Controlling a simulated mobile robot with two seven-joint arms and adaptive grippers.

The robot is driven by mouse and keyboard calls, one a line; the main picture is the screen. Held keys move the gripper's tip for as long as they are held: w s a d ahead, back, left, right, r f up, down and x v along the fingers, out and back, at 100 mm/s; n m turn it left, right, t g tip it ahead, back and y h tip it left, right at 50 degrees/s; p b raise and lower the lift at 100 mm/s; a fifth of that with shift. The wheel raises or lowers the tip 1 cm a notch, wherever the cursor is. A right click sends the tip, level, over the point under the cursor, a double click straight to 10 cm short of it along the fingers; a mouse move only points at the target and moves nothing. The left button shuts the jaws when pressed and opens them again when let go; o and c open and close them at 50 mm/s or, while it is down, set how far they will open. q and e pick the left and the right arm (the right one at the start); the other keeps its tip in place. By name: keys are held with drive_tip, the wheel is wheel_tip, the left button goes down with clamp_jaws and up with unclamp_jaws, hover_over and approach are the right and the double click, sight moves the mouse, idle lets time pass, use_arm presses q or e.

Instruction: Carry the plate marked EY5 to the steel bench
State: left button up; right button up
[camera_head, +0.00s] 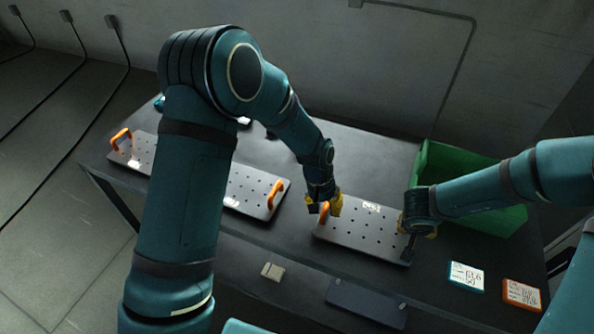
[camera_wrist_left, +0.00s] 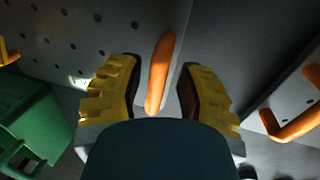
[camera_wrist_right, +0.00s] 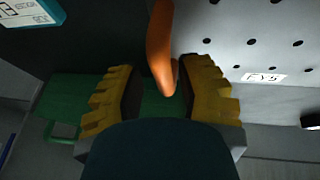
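The plate marked EY5 (camera_head: 352,237) is a grey perforated plate lying flat on the dark table; its label reads EY5 in the right wrist view (camera_wrist_right: 264,78). My left gripper (camera_head: 325,208) is at the plate's left end, its yellow fingers open on either side of an orange handle (camera_wrist_left: 160,75), with gaps showing. My right gripper (camera_head: 411,242) is at the right end, its open fingers on either side of the other orange handle (camera_wrist_right: 161,45). In the head view, my right gripper hides that handle. I cannot identify a steel bench in these views.
A second perforated plate (camera_head: 245,185) with orange handles lies to the left, partly behind my left arm. A green crate (camera_head: 432,163) stands behind the right end. A white card (camera_head: 466,276), an orange-edged card (camera_head: 521,294), a beige block (camera_head: 271,271) and a dark flat piece (camera_head: 365,303) lie nearer.

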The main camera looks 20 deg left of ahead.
use_arm(q)
drive_tip(key=shift+d+r, duration=0.1)
drive_tip(key=shift+r, duration=0.05)
use_arm(e)
drive_tip(key=shift+a+r, duration=0.1)
drive_tip(key=shift+a, duration=0.05)
use_arm(q)
drive_tip(key=shift+w+r, duration=0.1)
drive_tip(key=shift+r, duration=0.35)
use_arm(e)
drive_tip(key=shift+r, duration=0.1)
use_arm(q)
wheel_tip(320, 180, up, 11)
drive_tip(key=a, duration=0.2)
drive_tip(key=shift+a, duration=0.2)
use_arm(e)
drive_tip(key=v, duration=1.2)
use_arm(q)
drive_tip(key=shift+f, duration=0.1)
use_arm(e)
drive_tip(key=shift+a, duration=0.1)
